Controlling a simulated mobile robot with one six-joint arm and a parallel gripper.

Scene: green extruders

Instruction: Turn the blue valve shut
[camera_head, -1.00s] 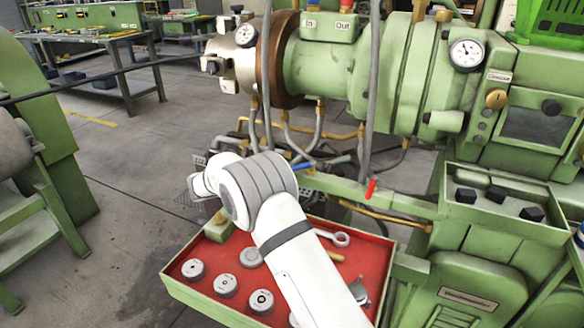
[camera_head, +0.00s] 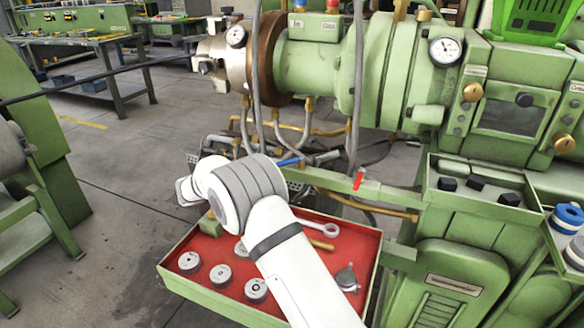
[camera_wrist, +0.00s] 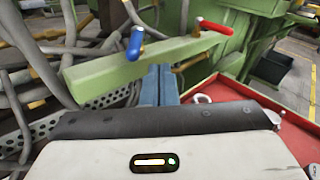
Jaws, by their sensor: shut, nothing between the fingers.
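The blue valve handle (camera_head: 289,161) is a small lever on the green bar below the big green machine barrel. In the wrist view the blue handle (camera_wrist: 134,43) stands up at a tilt on the bar, just beyond and a little left of my fingertips. My gripper (camera_wrist: 158,72) shows there as two slim blue-grey fingers, closed together and empty. I cannot tell whether they touch the bar; they look apart from the blue handle. In the head view my own arm hides the gripper.
A red valve handle (camera_head: 359,179) sits on the same bar (camera_head: 325,177), to the right. Grey hoses (camera_wrist: 45,70) crowd the left in the wrist view. A red-lined tray (camera_head: 172,270) with round parts and tools lies below my arm. Open floor is at left.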

